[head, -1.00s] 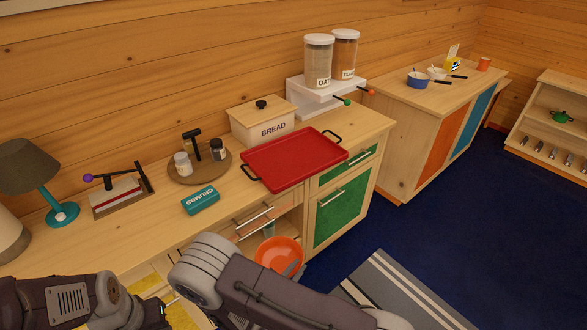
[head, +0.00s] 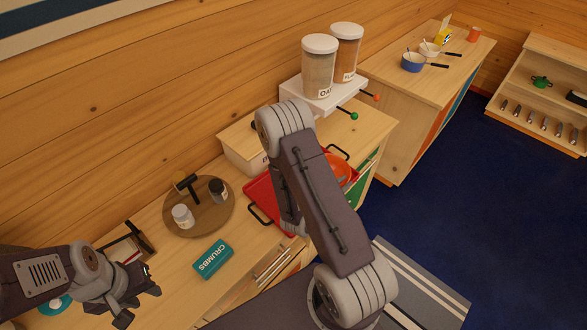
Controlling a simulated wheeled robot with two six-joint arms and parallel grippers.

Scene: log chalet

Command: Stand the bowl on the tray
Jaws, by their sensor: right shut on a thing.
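The red tray (head: 259,192) lies on the wooden counter, largely covered by my right arm. The orange bowl (head: 343,172) shows in part just right of my right forearm, at the tray's right end. I cannot tell whether it touches the tray or is held above it. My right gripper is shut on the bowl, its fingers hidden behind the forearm. My left gripper (head: 138,304) is open and empty at the lower left, in front of the counter.
A blue CRUMBS box (head: 212,259) and a round board (head: 199,216) with jars stand left of the tray. The bread box (head: 236,150) and a white stand (head: 318,99) with two tall canisters are behind it. A side counter (head: 425,84) holds pans.

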